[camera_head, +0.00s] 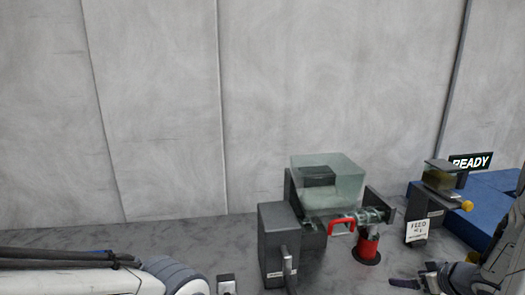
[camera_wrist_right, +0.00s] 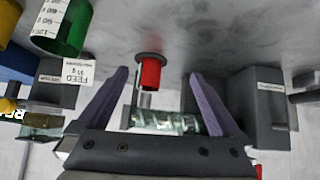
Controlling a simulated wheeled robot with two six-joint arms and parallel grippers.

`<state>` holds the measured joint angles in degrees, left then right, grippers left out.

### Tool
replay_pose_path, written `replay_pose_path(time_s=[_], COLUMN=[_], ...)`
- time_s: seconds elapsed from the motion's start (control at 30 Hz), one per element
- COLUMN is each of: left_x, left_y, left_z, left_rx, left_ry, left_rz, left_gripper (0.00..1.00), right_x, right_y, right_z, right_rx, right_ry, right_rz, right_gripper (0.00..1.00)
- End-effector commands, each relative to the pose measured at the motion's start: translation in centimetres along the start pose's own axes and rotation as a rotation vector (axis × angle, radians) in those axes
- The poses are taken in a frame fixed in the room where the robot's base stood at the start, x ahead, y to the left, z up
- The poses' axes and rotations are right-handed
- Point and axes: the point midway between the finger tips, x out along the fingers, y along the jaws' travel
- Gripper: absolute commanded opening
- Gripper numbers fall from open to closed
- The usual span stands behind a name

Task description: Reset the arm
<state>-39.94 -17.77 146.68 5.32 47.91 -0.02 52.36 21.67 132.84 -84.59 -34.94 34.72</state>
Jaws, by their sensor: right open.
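My right arm comes in at the lower right of the head view, with its dark gripper (camera_head: 408,277) low over the table, to the right of the machine. In the right wrist view the gripper (camera_wrist_right: 158,76) shows two purple fingers spread apart, with nothing held between them. Beyond the fingers, a red cylinder (camera_wrist_right: 151,72) and a clear tube with a spiral (camera_wrist_right: 165,122) show in the gap. My left arm's white link (camera_head: 75,280) crosses the lower left of the head view; its gripper is not seen.
The machine has a clear hopper (camera_head: 335,185), a dark grey box (camera_head: 278,240), a red handle (camera_head: 342,224) and a red cylinder (camera_head: 368,246). A feed label (camera_head: 417,231), a READY sign (camera_head: 470,161) and a blue block (camera_head: 485,192) stand at right. The left tabletop (camera_head: 180,235) is clear.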

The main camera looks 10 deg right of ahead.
Motion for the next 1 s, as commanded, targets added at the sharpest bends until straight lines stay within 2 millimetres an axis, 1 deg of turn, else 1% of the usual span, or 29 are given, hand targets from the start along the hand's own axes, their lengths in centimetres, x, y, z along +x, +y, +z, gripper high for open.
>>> replay_pose_path(time_s=[0.13, 0.27, 0.37, 0.47, 0.57, 0.67, 0.7, 0.77, 0.8, 0.87, 0.9, 0.97, 1.0], left_x=[0.0, 0.0, 0.0, 0.0, 0.0, 0.0, 0.0, 0.0, 0.0, 0.0, 0.0, 0.0, 0.0], left_y=[0.0, 0.0, 0.0, 0.0, 0.0, 0.0, 0.0, 0.0, 0.0, 0.0, 0.0, 0.0, 0.0], left_z=[0.0, 0.0, 0.0, 0.0, 0.0, 0.0, 0.0, 0.0, 0.0, 0.0, 0.0, 0.0, 0.0], left_rx=[0.0, 0.0, 0.0, 0.0, 0.0, 0.0, 0.0, 0.0, 0.0, 0.0, 0.0, 0.0, 0.0], left_ry=[0.0, 0.0, 0.0, 0.0, 0.0, 0.0, 0.0, 0.0, 0.0, 0.0, 0.0, 0.0, 0.0], left_rz=[0.0, 0.0, 0.0, 0.0, 0.0, 0.0, 0.0, 0.0, 0.0, 0.0, 0.0, 0.0, 0.0], left_gripper=[0.5, 0.5, 0.5, 0.5, 0.5, 0.5, 0.5, 0.5, 0.5, 0.5, 0.5, 0.5, 0.5], right_x=[0.2, 0.6, 0.9, 1.1, 1.1, 0.6, 0.2, -0.6, -1.3, -2.5, -3.4, -5.1, -6.3], right_y=[-0.4, -1.5, -2.9, -4.7, -7.3, -11.2, -13.1, -16.1, -18.2, -21.4, -23.5, -26.6, -28.7], right_z=[-1.1, -2.4, -3.7, -5.0, -6.3, -7.4, -7.6, -7.5, -7.2, -6.4, -5.6, -4.2, -3.0], right_rx=[-0.025, -0.056, -0.083, -0.113, -0.146, -0.183, -0.197, -0.215, -0.231, -0.25, -0.264, -0.288, -0.307], right_ry=[-0.013, -0.029, -0.046, -0.065, -0.092, -0.131, -0.153, -0.188, -0.217, -0.262, -0.296, -0.35, -0.388], right_rz=[0.032, 0.059, 0.082, 0.105, 0.125, 0.137, 0.136, 0.128, 0.113, 0.086, 0.062, 0.017, -0.017], right_gripper=[1.0, 1.0, 1.0, 1.0, 1.0, 1.0, 1.0, 1.0, 1.0, 1.0, 1.0, 1.0, 1.0])
